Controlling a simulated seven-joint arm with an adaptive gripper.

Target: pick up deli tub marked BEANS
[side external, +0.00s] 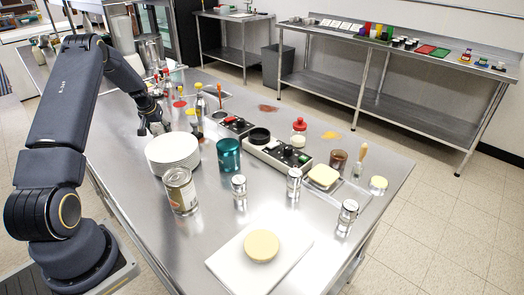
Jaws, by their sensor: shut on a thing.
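My gripper (153,129) is low over the left side of the steel table, just behind a stack of white plates (172,152). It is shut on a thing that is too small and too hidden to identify. No label reading BEANS can be made out. A large can with a printed label (181,192) stands upright in front of the plates. Several small silvery lidded containers, one (239,185) near the teal cup, stand in the middle and right; their markings are too small to read.
A teal cup (228,155) stands right of the plates. Bottles (199,104) stand behind them. A grey unit with black dishes (278,150) lies mid-table. A round tan item (261,245) rests on a white board (232,262) at the front. Bare steel lies around the can and board.

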